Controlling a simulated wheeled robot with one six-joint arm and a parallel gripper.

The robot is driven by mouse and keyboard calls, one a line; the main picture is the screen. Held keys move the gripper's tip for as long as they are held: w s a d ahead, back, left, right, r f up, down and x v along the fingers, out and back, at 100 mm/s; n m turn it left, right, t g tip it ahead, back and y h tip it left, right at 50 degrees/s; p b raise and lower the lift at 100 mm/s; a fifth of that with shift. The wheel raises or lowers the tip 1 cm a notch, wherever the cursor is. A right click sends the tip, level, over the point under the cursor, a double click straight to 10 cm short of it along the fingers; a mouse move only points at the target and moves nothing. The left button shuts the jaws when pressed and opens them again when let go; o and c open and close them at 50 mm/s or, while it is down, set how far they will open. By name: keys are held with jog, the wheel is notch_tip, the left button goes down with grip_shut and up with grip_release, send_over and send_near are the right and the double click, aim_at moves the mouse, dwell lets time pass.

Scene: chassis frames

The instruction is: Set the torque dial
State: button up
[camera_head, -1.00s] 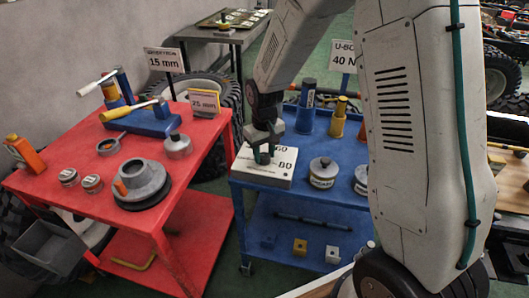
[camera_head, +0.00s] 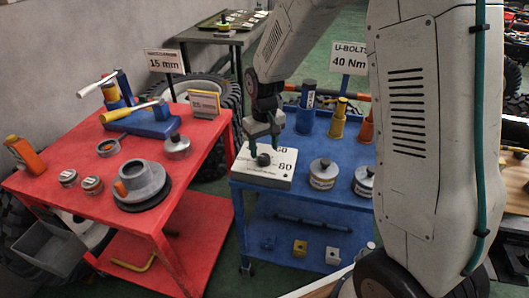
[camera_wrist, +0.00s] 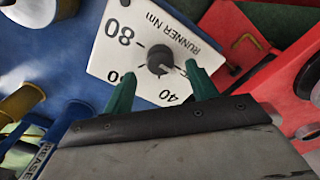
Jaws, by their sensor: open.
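The torque dial is a dark round knob (camera_head: 263,159) on a white-topped box (camera_head: 279,167) at the near left of the blue cart's top. In the wrist view the knob (camera_wrist: 160,58) stands on the white face (camera_wrist: 128,52), which reads "RUNNER Nm", "80" and "40"; another number is partly hidden by a finger. A pale pointer at the knob's edge points to the lower right, near the 40 side. My gripper (camera_head: 263,145) is open above the knob, its green fingers on either side and apart from it. The gripper also shows in the wrist view (camera_wrist: 160,75).
A sign (camera_head: 348,59) behind the blue cart (camera_head: 330,215) reads "U-BOLTS 40 Nm". A red cart (camera_head: 70,195) with tools is at left, with a narrow gap between.

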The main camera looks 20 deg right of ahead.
aim_at(264, 156)
notch_tip(264, 156, up, 5)
jog(key=shift+f, duration=0.15)
dwell(0.4)
jog(key=s+d+r, duration=0.1)
jog(key=s+r, duration=0.4)
jog(key=s, duration=0.5)
jog(key=s+d+r+m, duration=0.1)
jog(key=s+r, duration=0.4)
jog(key=s, duration=0.5)
jog(key=s+d+r+m+t, duration=0.1)
jog(key=s+r, duration=0.4)
jog(key=s, duration=0.5)
jog(key=shift+r, duration=0.25)
jog(key=shift+d, duration=0.1)
